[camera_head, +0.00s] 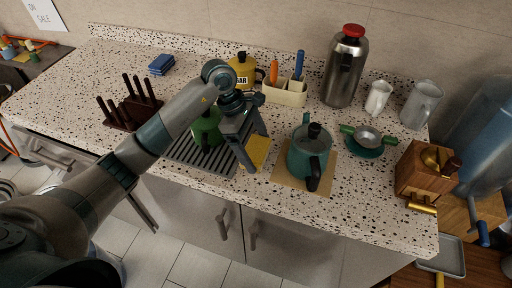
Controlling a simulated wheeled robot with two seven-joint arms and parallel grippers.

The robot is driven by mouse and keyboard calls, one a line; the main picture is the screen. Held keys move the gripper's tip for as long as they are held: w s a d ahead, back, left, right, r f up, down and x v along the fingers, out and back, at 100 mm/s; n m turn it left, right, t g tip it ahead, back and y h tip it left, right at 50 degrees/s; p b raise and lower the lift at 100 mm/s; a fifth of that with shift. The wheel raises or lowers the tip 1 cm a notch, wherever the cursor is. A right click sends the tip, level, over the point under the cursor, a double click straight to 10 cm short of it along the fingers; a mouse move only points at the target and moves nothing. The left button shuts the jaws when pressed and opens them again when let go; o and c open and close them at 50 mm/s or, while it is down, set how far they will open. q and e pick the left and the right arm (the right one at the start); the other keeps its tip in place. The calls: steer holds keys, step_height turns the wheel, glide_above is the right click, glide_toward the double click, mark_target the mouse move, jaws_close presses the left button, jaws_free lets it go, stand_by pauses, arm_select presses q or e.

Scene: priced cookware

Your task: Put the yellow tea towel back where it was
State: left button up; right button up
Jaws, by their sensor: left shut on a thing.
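The yellow tea towel (258,150) shows as a small flat patch at my left gripper (245,160), near the front of the speckled counter. My left gripper points down and is shut on the towel. The gripper and wrist hide part of the towel, and I cannot tell whether it touches the surface. My right gripper is not in view.
A green pot (206,128) stands left of the gripper on a dark ribbed rack (185,158). A teal kettle (303,160) on a brown mat (290,181) stands close on the right. Behind are a yellow sugar canister (241,66) and a utensil holder (284,96).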

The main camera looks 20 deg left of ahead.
arm_select(q)
steer(key=shift+f, duration=0.45)
steer(key=shift+f, duration=0.15)
steer(key=o, duration=0.8)
